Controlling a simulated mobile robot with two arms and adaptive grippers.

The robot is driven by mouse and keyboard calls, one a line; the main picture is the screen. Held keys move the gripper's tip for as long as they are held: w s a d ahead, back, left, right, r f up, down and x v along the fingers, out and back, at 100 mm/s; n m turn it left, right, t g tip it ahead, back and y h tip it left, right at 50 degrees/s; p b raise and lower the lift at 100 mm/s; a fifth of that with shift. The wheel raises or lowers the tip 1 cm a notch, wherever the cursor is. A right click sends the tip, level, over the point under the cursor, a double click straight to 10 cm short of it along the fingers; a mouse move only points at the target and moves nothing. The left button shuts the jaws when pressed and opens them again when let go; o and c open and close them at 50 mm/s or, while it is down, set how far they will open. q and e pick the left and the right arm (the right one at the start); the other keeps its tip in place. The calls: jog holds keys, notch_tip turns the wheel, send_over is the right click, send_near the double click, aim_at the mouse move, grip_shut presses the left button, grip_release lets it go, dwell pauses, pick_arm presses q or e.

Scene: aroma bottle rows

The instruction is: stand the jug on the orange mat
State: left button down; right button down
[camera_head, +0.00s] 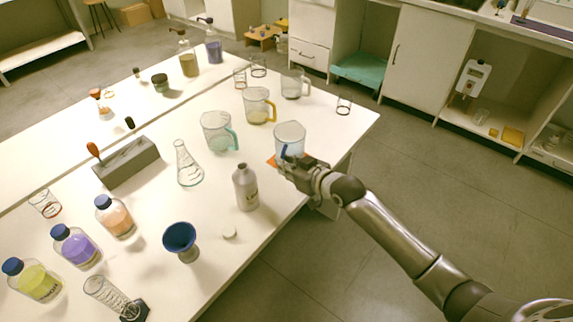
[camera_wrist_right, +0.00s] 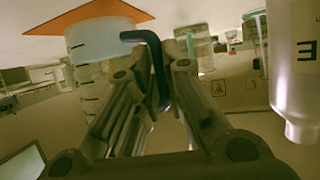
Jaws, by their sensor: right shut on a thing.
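The jug (camera_head: 290,133) is a clear beaker-like vessel with a dark blue handle, near the right edge of the table. My right gripper (camera_head: 287,166) is shut on its handle, which shows between the fingers in the right wrist view (camera_wrist_right: 158,65). The jug is upright over the orange mat (camera_head: 271,161); in the wrist view, which is upside down, its base meets the mat (camera_wrist_right: 88,14). I cannot tell whether it rests on the mat or hangs just above it. Most of the mat is hidden in the head view. My left gripper is not in view.
A grey bottle (camera_head: 246,188) stands close to the left of my right gripper. A teal-handled jug (camera_head: 217,131), a yellow-handled jug (camera_head: 258,105) and another clear jug (camera_head: 294,84) stand behind. A flask (camera_head: 187,165) and blue funnel (camera_head: 180,240) are further left.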

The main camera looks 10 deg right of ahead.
jog(key=shift+f, duration=0.1)
jog(key=c, duration=1.5)
grip_release()
jog(key=shift+r, duration=0.2)
jog(key=v, duration=1.2)
